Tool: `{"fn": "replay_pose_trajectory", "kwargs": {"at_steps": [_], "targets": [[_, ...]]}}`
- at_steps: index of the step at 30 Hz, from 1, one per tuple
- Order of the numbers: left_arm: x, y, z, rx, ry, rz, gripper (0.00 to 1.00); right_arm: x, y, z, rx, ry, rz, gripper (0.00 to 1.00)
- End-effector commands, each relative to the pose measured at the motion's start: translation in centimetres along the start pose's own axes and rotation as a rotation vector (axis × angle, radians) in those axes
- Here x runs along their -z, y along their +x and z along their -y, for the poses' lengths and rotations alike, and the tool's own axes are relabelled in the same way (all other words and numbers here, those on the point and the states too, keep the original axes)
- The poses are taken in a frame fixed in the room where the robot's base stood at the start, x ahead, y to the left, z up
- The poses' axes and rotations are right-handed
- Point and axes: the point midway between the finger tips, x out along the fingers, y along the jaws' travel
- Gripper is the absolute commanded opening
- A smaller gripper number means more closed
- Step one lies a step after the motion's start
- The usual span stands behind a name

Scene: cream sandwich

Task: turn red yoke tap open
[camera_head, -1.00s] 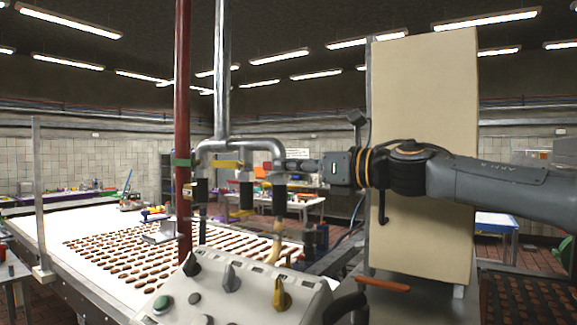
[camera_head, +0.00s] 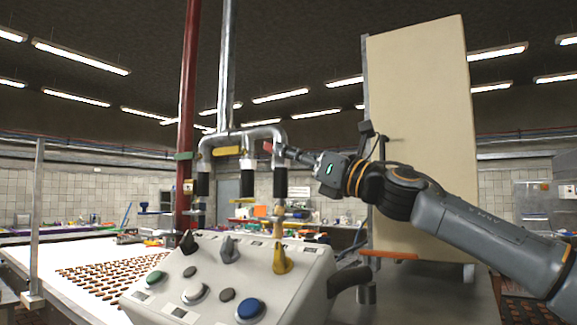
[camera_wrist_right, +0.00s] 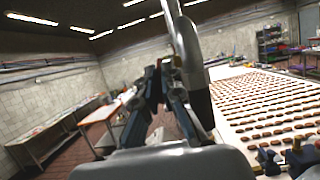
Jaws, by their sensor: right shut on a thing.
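The red yoke tap (camera_head: 267,147) shows as a small red piece at the right end of the curved steel pipe (camera_head: 240,137), mostly covered by my right gripper (camera_head: 281,151). My right gripper comes in from the right and is shut on it. In the right wrist view the fingers (camera_wrist_right: 158,92) close around a dark reddish piece beside the steel pipe (camera_wrist_right: 188,50). How far the tap is turned cannot be told. My left gripper is not in view.
A yellow handle (camera_head: 228,151) sits on the pipe to the left. Dark nozzles (camera_head: 280,182) hang below. A control panel (camera_head: 215,265) with knobs and buttons stands in front. A tall cream panel (camera_head: 420,130) stands behind my right arm. A conveyor (camera_head: 60,255) carries rows of brown biscuits.

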Motion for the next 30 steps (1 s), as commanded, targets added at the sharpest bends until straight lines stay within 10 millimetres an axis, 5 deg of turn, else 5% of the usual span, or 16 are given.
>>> {"fn": "replay_pose_trajectory", "kwargs": {"at_steps": [8,12,23,30], "targets": [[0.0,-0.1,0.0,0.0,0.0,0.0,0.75,-0.1,0.0,0.0,0.001,0.0,0.002,0.0],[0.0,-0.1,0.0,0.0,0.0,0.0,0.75,-0.1,0.0,0.0,0.001,-0.001,0.002,0.29],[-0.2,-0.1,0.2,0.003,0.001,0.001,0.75,-0.1,-0.3,0.1,0.001,0.0,0.001,0.29],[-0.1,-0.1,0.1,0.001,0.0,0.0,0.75,-0.1,-3.9,0.2,0.003,-0.001,0.001,0.29]]}}
